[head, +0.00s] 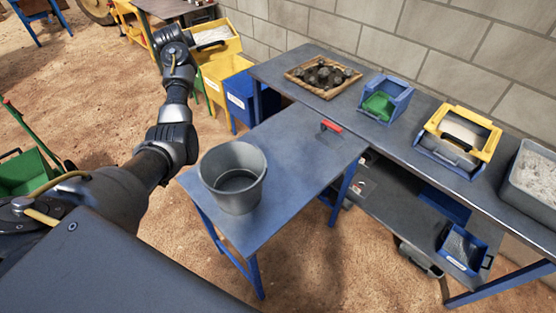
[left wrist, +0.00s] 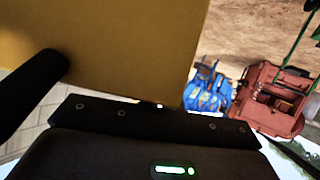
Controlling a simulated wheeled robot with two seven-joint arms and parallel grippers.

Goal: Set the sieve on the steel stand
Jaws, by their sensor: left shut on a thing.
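My left arm reaches to the top left of the head view. Its gripper (head: 198,45) is small there and sits against a yellow-framed thing with a pale grey inside (head: 217,36), which looks like the sieve. In the left wrist view a flat yellow panel (left wrist: 120,45) fills the upper left, close to the camera, with one dark finger (left wrist: 35,95) against it. The left gripper is shut on this yellow thing. A blue-legged table with a grey steel top (head: 285,150) stands in the middle; I cannot tell whether it is the steel stand. My right gripper is out of view.
A grey bucket (head: 233,178) and a red-handled item (head: 331,127) are on the table. The bench (head: 290,65) behind holds a tray of dark rocks (head: 323,74), a blue box (head: 384,99), a yellow-framed unit (head: 457,140) and a gravel bin (head: 534,180). Yellow and blue bins stand near the gripper.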

